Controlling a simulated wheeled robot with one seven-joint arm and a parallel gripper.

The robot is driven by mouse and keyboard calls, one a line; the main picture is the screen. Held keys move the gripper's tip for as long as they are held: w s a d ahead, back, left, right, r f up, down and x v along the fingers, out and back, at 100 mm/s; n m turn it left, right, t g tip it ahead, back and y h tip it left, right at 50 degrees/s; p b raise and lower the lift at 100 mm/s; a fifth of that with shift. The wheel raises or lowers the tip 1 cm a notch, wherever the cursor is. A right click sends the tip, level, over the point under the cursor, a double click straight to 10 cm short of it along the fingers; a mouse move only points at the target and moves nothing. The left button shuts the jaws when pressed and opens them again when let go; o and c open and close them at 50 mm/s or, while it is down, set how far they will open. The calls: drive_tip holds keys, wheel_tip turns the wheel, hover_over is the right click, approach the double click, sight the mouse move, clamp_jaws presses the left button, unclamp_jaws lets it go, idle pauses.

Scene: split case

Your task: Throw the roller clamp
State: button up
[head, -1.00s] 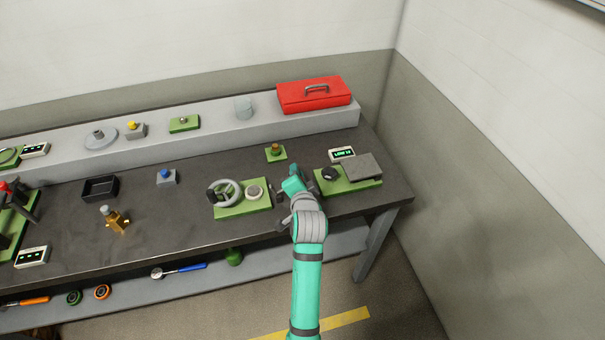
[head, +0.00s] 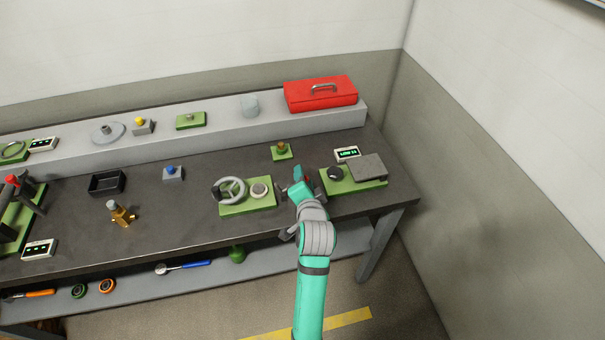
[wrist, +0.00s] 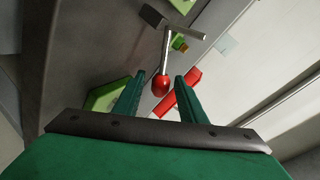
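A metal lever with a red ball end (wrist: 161,86) shows in the wrist view; its shaft runs up to a crossbar (wrist: 186,33) beside a dark grey block (wrist: 153,15). It looks like the roller clamp's handle. My gripper (wrist: 160,76) is open, with a green finger on either side of the red ball as seen from the wrist; contact is not visible. In the head view my gripper (head: 298,180) is over the bench, between the handwheel plate and the right-hand green plate. It hides most of the clamp there.
The handwheel (head: 229,190) on its green plate is left of my gripper. A green plate (head: 340,185) with a black knob and grey slab is right. A small green-based knob (head: 281,151) is behind. A red toolbox (head: 320,94) stands on the back ledge.

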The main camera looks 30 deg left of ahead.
drive_tip(key=v, duration=0.6)
drive_tip(key=shift+s+d+r, duration=0.2)
drive_tip(key=shift+s, duration=0.1)
